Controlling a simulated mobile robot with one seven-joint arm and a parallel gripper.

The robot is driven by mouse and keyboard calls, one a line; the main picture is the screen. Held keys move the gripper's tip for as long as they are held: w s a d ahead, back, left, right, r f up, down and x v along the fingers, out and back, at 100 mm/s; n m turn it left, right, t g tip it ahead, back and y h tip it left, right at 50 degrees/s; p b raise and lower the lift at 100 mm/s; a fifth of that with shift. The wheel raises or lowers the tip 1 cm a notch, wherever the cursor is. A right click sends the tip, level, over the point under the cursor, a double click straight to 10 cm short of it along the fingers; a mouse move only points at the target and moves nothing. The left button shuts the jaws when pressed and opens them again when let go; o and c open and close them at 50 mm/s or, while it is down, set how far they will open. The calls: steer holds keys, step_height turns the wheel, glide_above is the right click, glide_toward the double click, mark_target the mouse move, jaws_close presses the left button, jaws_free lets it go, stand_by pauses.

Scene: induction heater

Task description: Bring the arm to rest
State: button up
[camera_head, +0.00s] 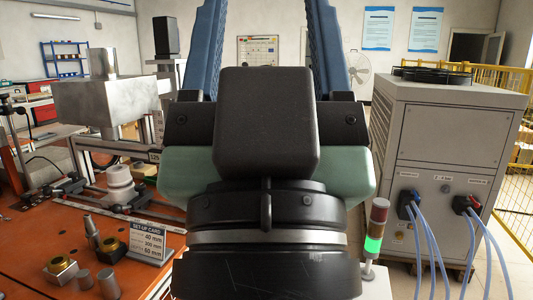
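My gripper (267,42) fills the middle of the head view, seen from behind and very near. Its two blue fingers point up and away, one on each side of a black box-shaped part of my wrist. The fingers stand well apart, with wall and a poster showing between them. Their tips run out of the top of the picture. I see nothing held in the visible gap. My wrist hides the middle of the scene.
An orange work table (30,235) at left bears metal parts, a grey machine head (108,103) and a set-up card (151,241). A grey cabinet (447,150) with blue hoses stands at right. A signal tower (376,228), lit green, is close to my wrist's right side.

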step_height(320, 180, up, 21)
steer(key=p, duration=1.8)
steer(key=shift+p, duration=0.4)
